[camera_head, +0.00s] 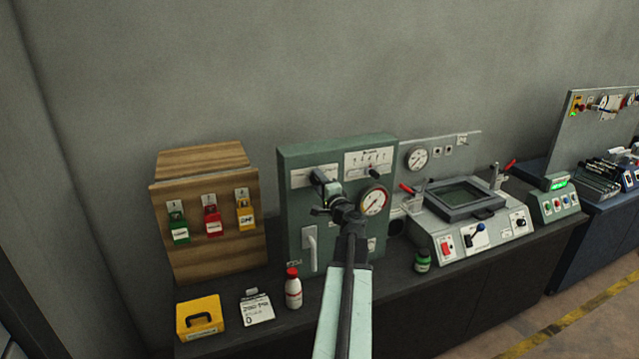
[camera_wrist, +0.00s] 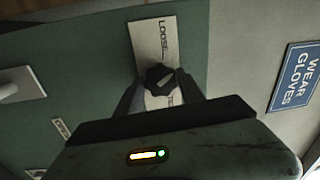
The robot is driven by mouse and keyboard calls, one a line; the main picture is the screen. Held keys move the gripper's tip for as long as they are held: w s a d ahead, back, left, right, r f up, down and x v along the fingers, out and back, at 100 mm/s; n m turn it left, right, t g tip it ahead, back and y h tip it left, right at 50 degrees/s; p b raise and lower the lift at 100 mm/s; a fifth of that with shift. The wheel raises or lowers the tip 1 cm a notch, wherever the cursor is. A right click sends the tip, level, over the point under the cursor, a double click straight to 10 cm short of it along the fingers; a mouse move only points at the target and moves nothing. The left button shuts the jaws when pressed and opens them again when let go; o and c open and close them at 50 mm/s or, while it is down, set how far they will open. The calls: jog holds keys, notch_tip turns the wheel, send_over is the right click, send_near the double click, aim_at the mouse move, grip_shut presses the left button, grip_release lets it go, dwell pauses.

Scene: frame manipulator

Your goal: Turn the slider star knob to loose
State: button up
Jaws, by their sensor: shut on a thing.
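The dark star knob (camera_wrist: 159,77) sits on a pale plate (camera_wrist: 146,40) in the wrist view. The plate reads LOOSE at its upper end; a partly hidden word starting with T is at its lower end. A light mark shows on the knob, but I cannot tell exactly which word it points to. My gripper (camera_wrist: 158,84) has its two dark fingers on either side of the knob, shut on it. In the head view my gripper (camera_head: 326,192) is at the front of the green cabinet (camera_head: 291,157), and the knob cannot be made out there.
A round gauge (camera_head: 374,201) is just right of my gripper. A pale handle (camera_head: 310,249) is below left. A red-capped bottle (camera_head: 293,292) and a yellow case (camera_head: 200,318) stand on the bench. A blue WEAR GLOVES sign (camera_wrist: 297,77) is at the right.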

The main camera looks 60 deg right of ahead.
jog(key=shift+s+d+f+n+y+p, duration=0.1)
jog(key=shift+n+y+p, duration=0.25)
jog(key=shift+n, duration=3.95)
jog(key=o, duration=1.4)
jog(key=v, duration=0.8)
